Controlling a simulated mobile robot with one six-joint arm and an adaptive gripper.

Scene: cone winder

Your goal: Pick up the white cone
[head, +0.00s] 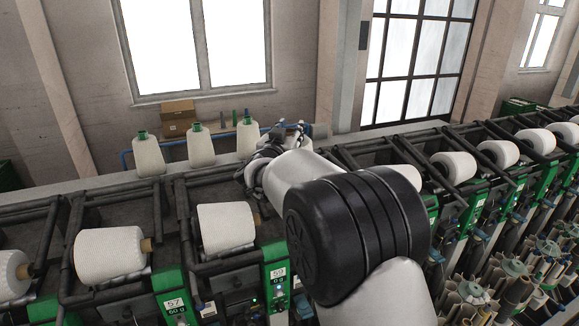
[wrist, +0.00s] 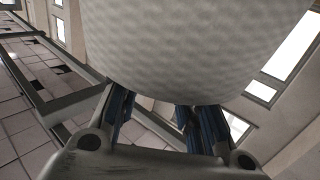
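A large white cone (wrist: 195,45) fills the top middle of the wrist view, right at my gripper (wrist: 160,125). The blue-lined fingers rise on either side of the middle, and their tips are hidden behind the cone. I cannot tell whether they touch or grip it. In the head view my gripper (head: 286,135) is over the back edge of the machine, at the right end of a row of standing white cones. The nearest clear one of that row (head: 247,138) stands just left of it. My arm hides much of this area.
Two more cones with green tops, one at the left (head: 149,157) and one in the middle (head: 201,147), stand on the back ledge. Lying white packages (head: 110,254) sit in dark frames along the machine. Cardboard boxes (head: 178,118) are by the wall.

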